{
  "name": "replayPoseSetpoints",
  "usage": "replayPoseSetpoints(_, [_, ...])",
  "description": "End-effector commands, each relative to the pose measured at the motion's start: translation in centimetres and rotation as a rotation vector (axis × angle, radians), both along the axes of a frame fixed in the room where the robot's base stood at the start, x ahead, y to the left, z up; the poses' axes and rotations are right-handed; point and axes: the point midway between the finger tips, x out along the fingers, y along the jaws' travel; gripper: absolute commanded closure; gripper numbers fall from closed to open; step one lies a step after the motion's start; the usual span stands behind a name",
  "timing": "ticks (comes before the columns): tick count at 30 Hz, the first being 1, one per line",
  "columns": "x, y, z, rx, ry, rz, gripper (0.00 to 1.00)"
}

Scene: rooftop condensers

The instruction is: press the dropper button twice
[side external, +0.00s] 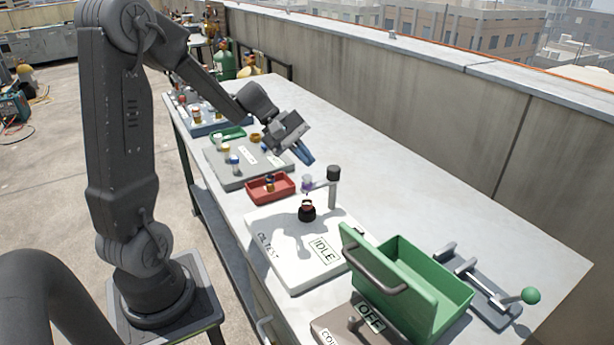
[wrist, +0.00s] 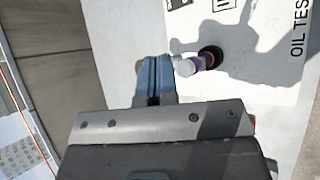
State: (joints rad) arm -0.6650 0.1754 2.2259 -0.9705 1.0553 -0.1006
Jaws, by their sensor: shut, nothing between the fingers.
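The dropper (side external: 307,183) has a purple and white end on a thin arm from an upright grey post with a black top (side external: 333,174). It hangs above a small black cup (side external: 307,213) on a white board marked "OIL TEST" (side external: 280,262). A sign on the board reads "IDLE" (side external: 324,250). My gripper (side external: 308,158) is shut and empty, above and behind the dropper, apart from it. In the wrist view the blue fingers (wrist: 153,78) are together, just left of the white-topped purple dropper (wrist: 190,66). They hide most of the post.
A red tray (side external: 270,188) holding small items and a grey board (side external: 240,165) with small bottles lie beyond the white board. The table is clear towards the wall.

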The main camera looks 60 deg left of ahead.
Motion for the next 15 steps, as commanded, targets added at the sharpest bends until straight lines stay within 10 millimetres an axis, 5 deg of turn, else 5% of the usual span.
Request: replayPoseSetpoints(15, [0.0,0.0,3.8,0.002,0.000,0.001,1.00])
